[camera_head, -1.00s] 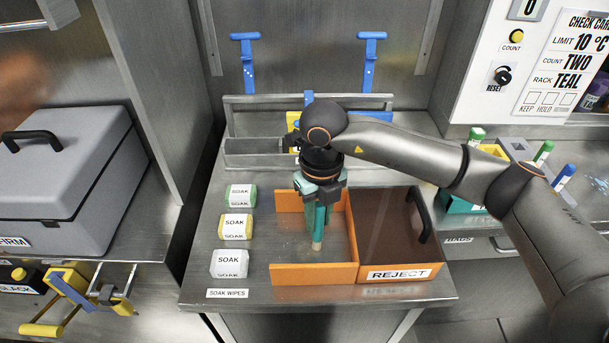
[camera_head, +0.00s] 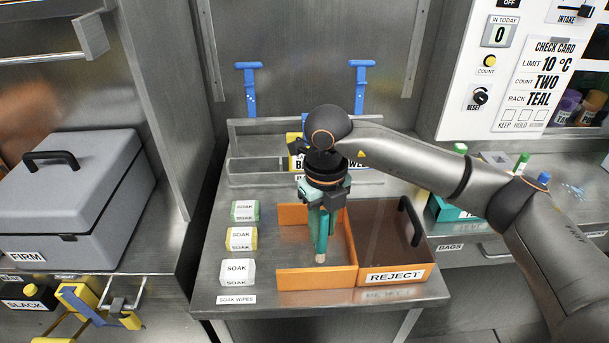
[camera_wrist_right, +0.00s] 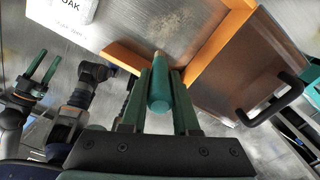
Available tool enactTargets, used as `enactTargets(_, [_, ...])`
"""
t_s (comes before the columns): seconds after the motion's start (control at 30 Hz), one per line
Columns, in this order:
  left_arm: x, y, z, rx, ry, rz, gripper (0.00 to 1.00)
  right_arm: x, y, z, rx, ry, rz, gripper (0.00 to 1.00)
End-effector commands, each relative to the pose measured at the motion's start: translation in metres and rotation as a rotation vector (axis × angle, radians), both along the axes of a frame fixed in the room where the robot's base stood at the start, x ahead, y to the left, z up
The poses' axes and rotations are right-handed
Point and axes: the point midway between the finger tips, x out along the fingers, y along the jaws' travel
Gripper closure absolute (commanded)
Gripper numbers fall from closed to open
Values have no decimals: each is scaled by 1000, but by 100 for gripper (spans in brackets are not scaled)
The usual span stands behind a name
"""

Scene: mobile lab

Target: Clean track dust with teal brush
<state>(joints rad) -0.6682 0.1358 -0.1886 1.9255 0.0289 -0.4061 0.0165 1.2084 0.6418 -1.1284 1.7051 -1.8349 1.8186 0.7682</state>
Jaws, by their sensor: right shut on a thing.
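My right gripper (camera_head: 322,205) is shut on the teal brush (camera_head: 321,232), over the open orange-walled tray. The brush points down, with its pale tip near the tray floor; I cannot tell whether it touches. In the right wrist view the teal brush (camera_wrist_right: 160,92) sits between the dark green fingers of my right gripper (camera_wrist_right: 158,98). My left gripper (camera_wrist_right: 43,70) shows at the left of that view, its green fingers apart and empty. Fine pale blue specks (camera_head: 572,191) lie on the right counter; I cannot tell if they are the track dust.
The orange tray (camera_head: 316,281) adjoins a brown REJECT bin (camera_head: 395,276) with a black handle (camera_head: 411,221). Several SOAK packs (camera_head: 238,271) line its left. A grey case (camera_head: 70,190) stands far left. A teal rack (camera_head: 442,209) and green- and blue-capped items stand right.

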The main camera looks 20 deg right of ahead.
Motion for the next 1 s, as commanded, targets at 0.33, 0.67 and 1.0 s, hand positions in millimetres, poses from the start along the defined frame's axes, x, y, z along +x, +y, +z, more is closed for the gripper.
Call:
enactTargets(0.33, [-9, 4, 11, 5, 14, 8, 50, 5, -11, 31, -1, -1, -1, 100])
enactTargets(0.67, [-5, 2, 15, 1, 8, 8, 50, 6, -12, 34, 0, 0, -1, 100])
enactTargets(1.0, [-5, 1, 15, 0, 8, 7, 50, 6, -12, 34, 0, -1, -1, 100])
